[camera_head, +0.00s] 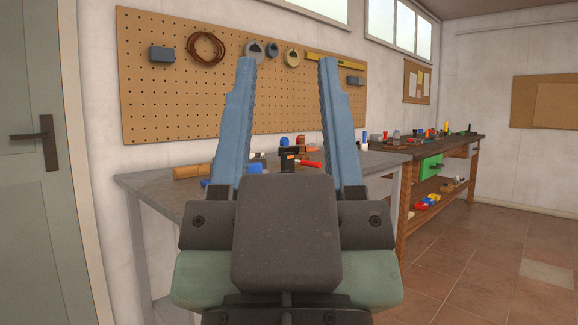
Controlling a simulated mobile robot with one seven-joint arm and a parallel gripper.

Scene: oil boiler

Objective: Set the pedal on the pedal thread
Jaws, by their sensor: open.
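My gripper (287,65) fills the middle of the head view, its two blue fingers pointing up and spread wide apart. Nothing is held between the fingers. I cannot make out a pedal or a pedal thread. A small black object with an orange part (288,157) shows between the fingers, on the grey table behind; I cannot tell what it is. My gripper's body hides much of the table top.
The grey table (150,184) stands against the wall, with a wooden cylinder (190,171) and small items on it. A pegboard (160,95) with tools hangs above. A wooden workbench (455,142) with a green vise (431,167) stands right. A door (30,220) is left. Tiled floor (490,260) is clear at right.

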